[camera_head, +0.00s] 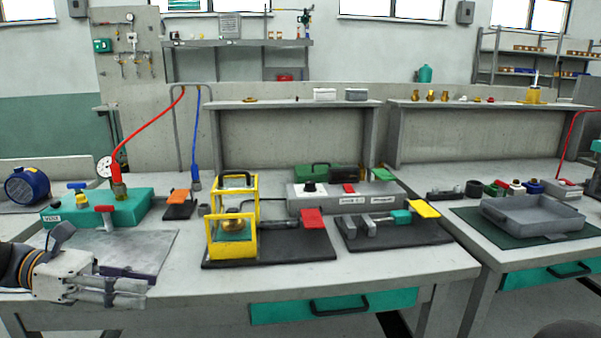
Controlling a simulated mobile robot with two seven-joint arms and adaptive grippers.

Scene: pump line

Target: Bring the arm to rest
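My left gripper (140,292) reaches in from the left at the front left of the near bench (215,290). Its silver fingers point right and lie near each other, low over the front edge of a grey plate (150,245). From this angle I cannot tell how far apart they are. A dark purple piece (125,272) shows just behind the fingers; whether they touch it is unclear. My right gripper is not in view.
A yellow frame fixture (232,240) and a dark mat with clamps (395,235) fill the middle. A grey tray (530,216) sits on the right bench. The front strip of bench is clear.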

